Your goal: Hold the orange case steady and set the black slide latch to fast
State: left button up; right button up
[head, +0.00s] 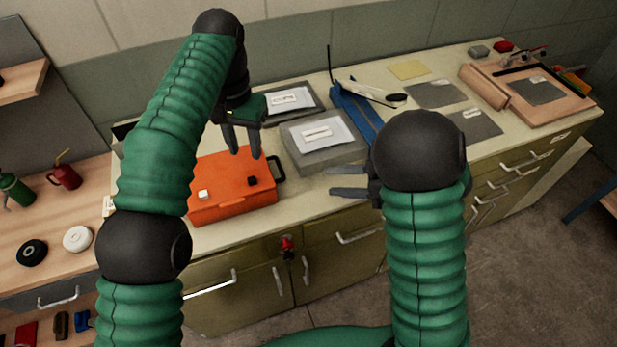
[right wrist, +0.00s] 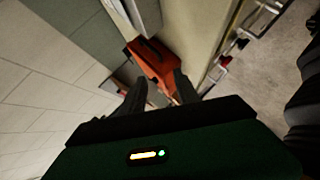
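The orange case (head: 232,200) lies on the workbench, with a black handle (head: 279,168) on its right side. On its top are a small black block (head: 252,181), which may be the slide latch, and a small white block (head: 203,195). The latch setting is too small to read. My left gripper (head: 246,154) is open and points down above the case's back part, with its fingers apart. My right gripper (head: 333,182) is open and empty, right of the case, its fingers pointing left. In the right wrist view the case (right wrist: 152,62) shows beyond the open fingers (right wrist: 158,85).
A grey box (head: 300,155) with a labelled packet stands right of the case. Behind are a dark tray (head: 310,107) and a blue tool (head: 352,108). Wooden shelving at left holds a red mug (head: 65,176) and tape rolls.

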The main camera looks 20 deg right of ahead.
aim_at(282, 181)
jog(key=x, duration=1.4)
jog(key=shift+w+a, duration=0.1)
grip_shut()
jog(key=shift+f, duration=0.2)
dwell(0.5)
